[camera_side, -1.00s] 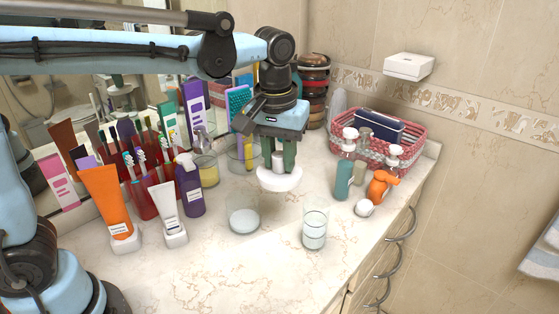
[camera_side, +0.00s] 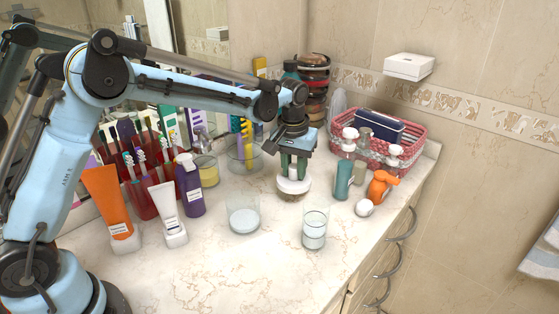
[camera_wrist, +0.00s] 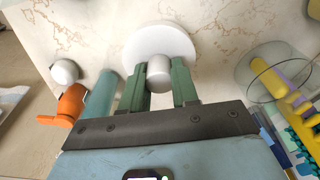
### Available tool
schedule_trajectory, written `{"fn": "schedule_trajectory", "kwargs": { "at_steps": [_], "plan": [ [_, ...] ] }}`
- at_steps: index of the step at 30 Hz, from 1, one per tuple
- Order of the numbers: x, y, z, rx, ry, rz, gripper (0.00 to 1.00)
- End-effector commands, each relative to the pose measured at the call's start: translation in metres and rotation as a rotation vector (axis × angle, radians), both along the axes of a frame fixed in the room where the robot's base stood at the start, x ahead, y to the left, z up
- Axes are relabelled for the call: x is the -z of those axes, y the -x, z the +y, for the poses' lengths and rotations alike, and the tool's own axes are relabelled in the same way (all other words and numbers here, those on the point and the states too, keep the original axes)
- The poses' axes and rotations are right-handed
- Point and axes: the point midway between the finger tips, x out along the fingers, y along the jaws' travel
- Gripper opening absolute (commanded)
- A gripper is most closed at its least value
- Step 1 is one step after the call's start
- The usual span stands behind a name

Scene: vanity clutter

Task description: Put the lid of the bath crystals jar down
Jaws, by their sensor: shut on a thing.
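The white round lid (camera_side: 293,185) is under my gripper (camera_side: 293,174) in the side view, low over the counter and roughly level. The wrist view shows the lid's disc (camera_wrist: 160,40) and its knob (camera_wrist: 159,73) between my two green fingers. My gripper is shut on the knob. A darker band shows under the lid's edge; I cannot tell whether it is shadow or another thing, nor whether the lid touches the counter. An open clear glass jar (camera_side: 243,222) with white contents stands left of the lid, toward the front; no label on it is readable.
A clear glass (camera_side: 314,229) stands in front of the lid. A teal pump bottle (camera_side: 343,180), orange bottle (camera_side: 378,187) and pink basket (camera_side: 410,150) stand to the right. A purple bottle (camera_side: 191,191) and tubes stand left. The front counter (camera_side: 225,277) is clear.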

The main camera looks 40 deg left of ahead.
Motion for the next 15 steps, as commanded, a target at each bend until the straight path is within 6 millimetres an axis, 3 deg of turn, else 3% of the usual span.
{"fn": "schedule_trajectory", "kwargs": {
  "at_steps": [12, 15],
  "plan": [
    [0.046, 0.0, 0.0, 0.0, 0.0, 0.0, 0.01],
    [0.05, 0.0, 0.0, 0.0, 0.0, 0.0, 0.01]
  ]
}}
